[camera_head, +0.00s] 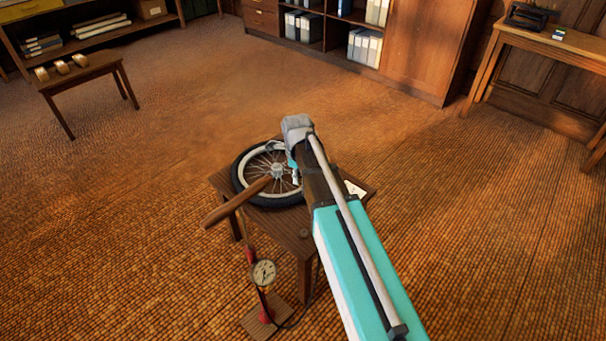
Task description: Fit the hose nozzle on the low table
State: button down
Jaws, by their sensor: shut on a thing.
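The low table (290,231) is a small dark wooden table in the middle. A spoked wheel with a black tyre (247,194) lies flat on it. A floor pump stands in front, with a wooden handle (232,204), a round white gauge (263,272) and a red base part (265,308). My gripper (293,173) is over the right part of the wheel, close to the spokes. It is shut on the hose nozzle, which is mostly hidden by the gripper and my arm. I cannot tell whether the nozzle touches the wheel's valve.
A dark hose (297,322) curves from the pump's foot. A white card (355,189) lies on the table's right corner. A bench with rolls (80,78) is at the left, shelves (325,28) at the back, a desk (545,41) at the right. The carpet between is clear.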

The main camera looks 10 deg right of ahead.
dwell(0.5)
jog(key=shift+r+p, duration=1)
jog(key=shift+s, duration=0.1)
jog(key=s, duration=0.7)
jog(key=shift+s+d, duration=0.15)
jog(key=shift+s, duration=0.05)
dwell(0.4)
jog(key=shift+f, duration=0.25)
jog(key=shift+f+b, duration=8.4)
jog(key=shift+b, duration=0.2)
jog(key=shift+f+b, duration=0.95)
jog(key=shift+b, duration=0.05)
